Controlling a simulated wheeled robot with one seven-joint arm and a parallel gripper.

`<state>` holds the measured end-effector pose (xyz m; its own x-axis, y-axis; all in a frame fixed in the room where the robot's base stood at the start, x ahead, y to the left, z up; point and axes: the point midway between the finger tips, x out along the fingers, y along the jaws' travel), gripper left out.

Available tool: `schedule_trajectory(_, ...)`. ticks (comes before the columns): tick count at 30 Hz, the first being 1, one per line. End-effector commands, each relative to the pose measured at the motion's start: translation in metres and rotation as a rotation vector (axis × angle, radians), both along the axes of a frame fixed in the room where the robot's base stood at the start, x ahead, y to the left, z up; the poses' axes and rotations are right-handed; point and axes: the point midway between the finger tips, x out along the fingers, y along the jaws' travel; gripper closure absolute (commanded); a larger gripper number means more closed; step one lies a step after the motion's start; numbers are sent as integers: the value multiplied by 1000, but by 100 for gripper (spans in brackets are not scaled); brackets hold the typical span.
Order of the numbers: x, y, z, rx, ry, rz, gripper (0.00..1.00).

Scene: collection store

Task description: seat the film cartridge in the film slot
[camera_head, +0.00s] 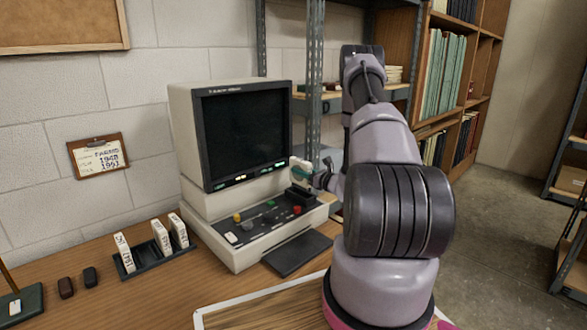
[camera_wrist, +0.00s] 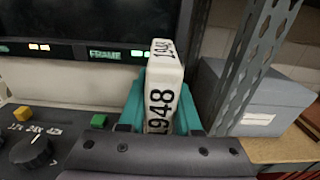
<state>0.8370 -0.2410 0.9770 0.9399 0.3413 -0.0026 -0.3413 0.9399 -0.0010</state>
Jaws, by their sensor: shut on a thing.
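The film cartridge (camera_wrist: 160,105) is white with "1948" in black, held upright between the teal fingers of my gripper (camera_wrist: 161,112). In the head view my gripper (camera_head: 303,173) is at the right side of the reader (camera_head: 181,130), above its control panel, with the pale cartridge (camera_head: 297,162) partly showing. A dark raised block (camera_head: 300,193) on the panel's right side, just below my gripper, looks like the film slot. Its opening is not visible. The cartridge appears to be above it; I cannot tell whether they touch.
A dark rack (camera_head: 152,262) holds three white cartridges on the wooden desk at left. Two small dark objects lie beside it. A clipboard (camera_head: 99,156) on the wall reads "1948" and "1991" below a heading. A metal shelf post (camera_wrist: 250,70) and grey box (camera_wrist: 255,98) stand right of my gripper.

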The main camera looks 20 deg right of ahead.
Motion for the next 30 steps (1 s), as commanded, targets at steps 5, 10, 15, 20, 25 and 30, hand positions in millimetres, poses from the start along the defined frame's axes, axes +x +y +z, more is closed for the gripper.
schedule_trajectory(5, 0, -1, -13, 2, 2, 2, 100)
schedule_trajectory(10, 0, -1, -31, 2, 0, 1, 100)
schedule_trajectory(15, 0, -1, -46, 1, -1, 1, 100)
schedule_trajectory(20, 0, 0, -54, 2, -2, 1, 100)
schedule_trajectory(25, 0, 0, -56, 1, -2, 0, 100)
schedule_trajectory(30, 0, 0, -56, 1, -2, 0, 100)
